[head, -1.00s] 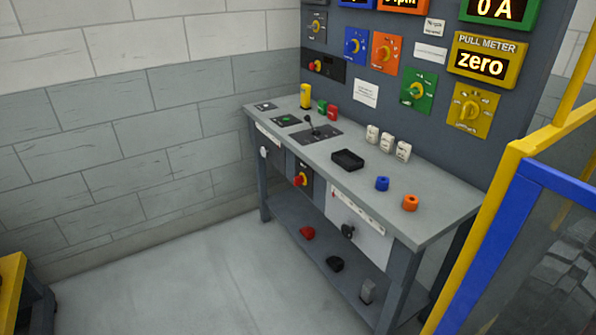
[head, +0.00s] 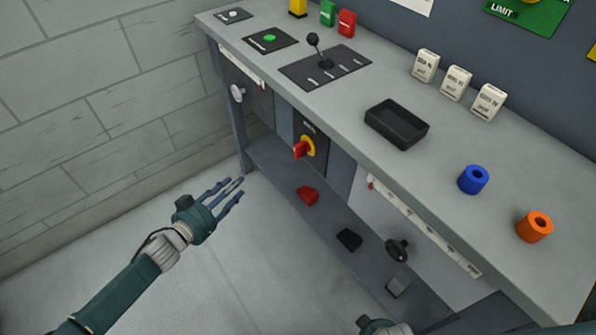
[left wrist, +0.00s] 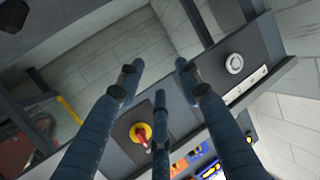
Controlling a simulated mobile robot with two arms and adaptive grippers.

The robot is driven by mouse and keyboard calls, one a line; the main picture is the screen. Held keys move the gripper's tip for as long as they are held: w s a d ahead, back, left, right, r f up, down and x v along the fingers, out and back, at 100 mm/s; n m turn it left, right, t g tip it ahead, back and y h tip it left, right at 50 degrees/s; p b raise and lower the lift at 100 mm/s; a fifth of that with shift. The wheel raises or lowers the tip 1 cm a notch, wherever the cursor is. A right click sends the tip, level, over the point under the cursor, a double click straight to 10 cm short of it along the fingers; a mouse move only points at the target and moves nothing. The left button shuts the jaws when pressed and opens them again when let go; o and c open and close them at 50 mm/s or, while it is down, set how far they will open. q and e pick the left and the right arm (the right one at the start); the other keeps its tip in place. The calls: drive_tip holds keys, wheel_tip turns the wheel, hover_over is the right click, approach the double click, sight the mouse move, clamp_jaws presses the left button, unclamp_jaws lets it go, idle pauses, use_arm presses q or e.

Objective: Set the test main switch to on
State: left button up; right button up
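A rotary main switch with a red handle on a yellow disc (head: 304,148) sits on a dark plate on the bench front, below the worktop. I cannot read its label. It also shows in the left wrist view (left wrist: 142,135), beyond my fingers. My left gripper (head: 228,190) is open and empty, with its fingers spread. It is left of the switch and in front of the bench, apart from both. At the bottom edge of the head view a small part of my right arm shows; its fingers cannot be made out.
The grey worktop (head: 290,98) carries a black lever, a black tray (head: 397,124), white blocks, and blue and orange rings. Beside the switch are a white knob (head: 237,93) and a black handwheel (head: 397,249). The lower shelf holds a red piece (head: 308,196). Floor left of the bench is free.

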use_arm(q)
drive_tip(key=d+r+m+h+b, duration=0.2)
drive_tip(key=d+r+h, duration=0.1)
drive_tip(key=d+r, duration=0.2)
drive_tip(key=m+g+h+b, duration=0.2)
drive_tip(key=m+g+h, duration=0.1)
drive_tip(key=h, duration=0.1)
approach(296, 156)
drive_tip(key=x, duration=1)
drive_tip(key=shift+w+d, duration=0.3)
use_arm(e)
drive_tip(key=w+r, duration=0.4)
drive_tip(key=r, duration=0.3)
drive_tip(key=shift+w+a+t, duration=0.25)
drive_tip(key=shift+t, duration=0.15)
drive_tip(key=shift+r, duration=0.1)
use_arm(q)
clamp_jaws()
